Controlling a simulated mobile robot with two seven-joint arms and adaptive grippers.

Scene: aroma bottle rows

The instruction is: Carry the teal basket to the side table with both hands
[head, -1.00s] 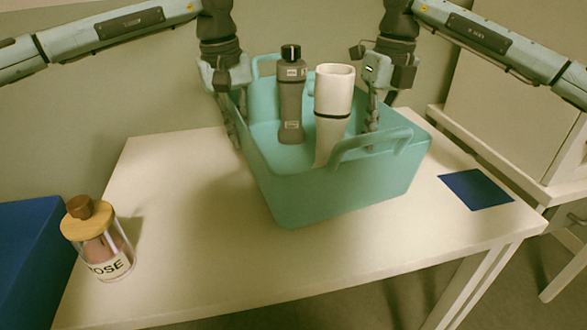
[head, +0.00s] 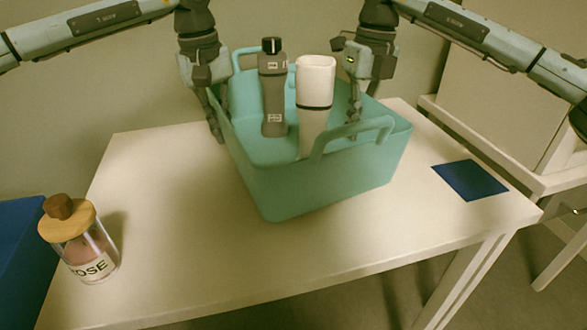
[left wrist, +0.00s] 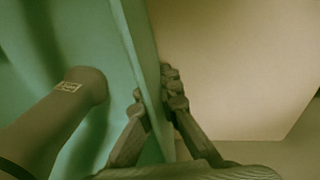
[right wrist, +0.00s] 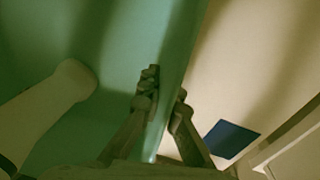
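The teal basket (head: 325,178) is at the middle of the white table (head: 170,230), level or nearly so; I cannot tell whether its base touches the tabletop. A grey bottle with a black cap (head: 273,95) and a white container with a dark band (head: 315,82) stand in it. My left gripper (head: 219,128) straddles the basket's left wall, with the wall pinched between its fingers in the left wrist view (left wrist: 155,100). My right gripper (head: 355,125) straddles the opposite wall, with its fingers close on both faces in the right wrist view (right wrist: 164,100).
A glass bottle with a wooden lid and a rose label (head: 85,250) stands at the table's left. A dark blue square (head: 468,180) lies near the right edge. A blue box (head: 18,245) is at far left. Another white table (head: 520,165) stands at right. The tabletop's front is clear.

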